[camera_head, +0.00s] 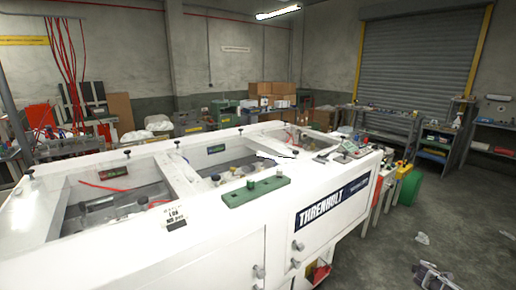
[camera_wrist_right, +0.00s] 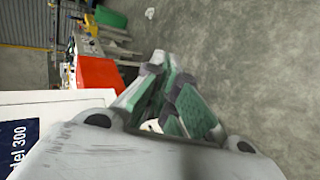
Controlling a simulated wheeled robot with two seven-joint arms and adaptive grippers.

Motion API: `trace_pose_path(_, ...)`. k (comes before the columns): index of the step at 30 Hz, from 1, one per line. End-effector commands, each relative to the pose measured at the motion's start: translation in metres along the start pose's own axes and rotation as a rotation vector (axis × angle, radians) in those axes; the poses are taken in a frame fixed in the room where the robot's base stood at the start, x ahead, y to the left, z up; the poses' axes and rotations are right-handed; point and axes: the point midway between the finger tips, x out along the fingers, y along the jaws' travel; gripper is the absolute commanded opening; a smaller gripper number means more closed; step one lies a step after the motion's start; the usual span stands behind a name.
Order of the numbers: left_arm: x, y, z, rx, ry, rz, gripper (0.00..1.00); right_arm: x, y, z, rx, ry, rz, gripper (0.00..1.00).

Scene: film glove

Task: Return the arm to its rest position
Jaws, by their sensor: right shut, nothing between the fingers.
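My right gripper (camera_head: 428,272) shows at the lower right of the head view, over the concrete floor and to the right of the white machine (camera_head: 225,245). In the right wrist view the same gripper (camera_wrist_right: 168,78) has its green-padded fingers together with nothing held. It is clear of the machine, whose white side with a blue label (camera_wrist_right: 18,145) shows at the left of that view. My left gripper is in neither view.
A small white scrap (camera_head: 422,238) lies on the floor. The floor at right is otherwise open, with workbenches (camera_head: 437,143) by the shutter.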

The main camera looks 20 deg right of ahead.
Motion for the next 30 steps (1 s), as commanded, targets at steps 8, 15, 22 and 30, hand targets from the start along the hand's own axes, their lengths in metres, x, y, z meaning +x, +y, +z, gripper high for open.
trace_pose_path(8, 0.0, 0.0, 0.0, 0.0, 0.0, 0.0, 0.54, 0.013, -0.08, 0.098, -0.02, -0.041, -0.08, 0.0)
trace_pose_path(15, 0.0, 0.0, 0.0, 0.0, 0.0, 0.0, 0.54, 0.011, -0.124, 0.169, -0.025, -0.068, -0.13, 0.0)
trace_pose_path(22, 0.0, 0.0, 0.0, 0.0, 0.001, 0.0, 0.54, 0.006, -0.149, 0.217, -0.029, -0.089, -0.16, 0.0)
trace_pose_path(30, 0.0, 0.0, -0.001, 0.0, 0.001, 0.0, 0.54, -0.003, -0.198, 0.222, -0.007, -0.087, -0.212, 0.0)
